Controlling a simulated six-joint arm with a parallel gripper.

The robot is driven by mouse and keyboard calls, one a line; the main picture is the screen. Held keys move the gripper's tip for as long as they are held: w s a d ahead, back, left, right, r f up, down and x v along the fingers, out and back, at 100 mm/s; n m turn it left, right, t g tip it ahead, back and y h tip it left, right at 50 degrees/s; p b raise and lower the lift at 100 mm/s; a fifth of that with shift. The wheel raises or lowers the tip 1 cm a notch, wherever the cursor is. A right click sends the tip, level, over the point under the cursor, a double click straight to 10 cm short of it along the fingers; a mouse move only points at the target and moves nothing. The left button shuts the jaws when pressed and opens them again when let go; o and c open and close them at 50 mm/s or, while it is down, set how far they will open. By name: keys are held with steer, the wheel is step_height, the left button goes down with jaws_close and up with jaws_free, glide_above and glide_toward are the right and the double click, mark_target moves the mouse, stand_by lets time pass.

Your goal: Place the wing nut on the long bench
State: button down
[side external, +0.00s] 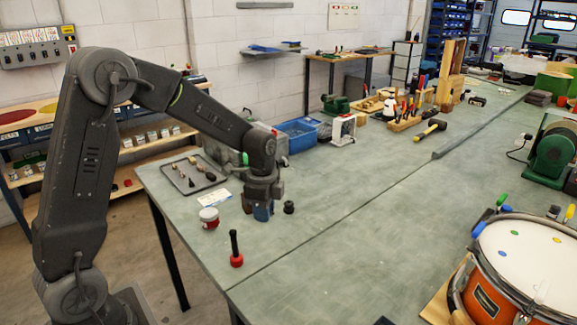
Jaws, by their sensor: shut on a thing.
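My gripper (262,213) points down, low over the left part of the long bench (330,245). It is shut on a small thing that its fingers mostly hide. A blue patch shows at the fingertips, and I cannot tell whether it belongs to the held thing. I cannot make out the wing nut for certain. The bench has a grey-green top with a long seam. Whether the held thing touches the bench top is not clear.
A small dark knob-like piece (289,207) stands just right of my gripper. A red-and-white tin (209,218) and a red-based upright tool (236,250) stand nearby. A tray (207,187) of small parts lies behind. An orange drum (490,295) sits front right.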

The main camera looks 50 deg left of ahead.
steer(key=s+a+n, duration=0.2)
steer(key=s+a, duration=0.2)
steer(key=a, duration=0.8)
glide_above(270, 238)
step_height(270, 238, down, 7)
steer(key=shift+f, duration=2.05)
steer(key=shift+f, duration=0.1)
steer(key=c, duration=1)
jaws_free()
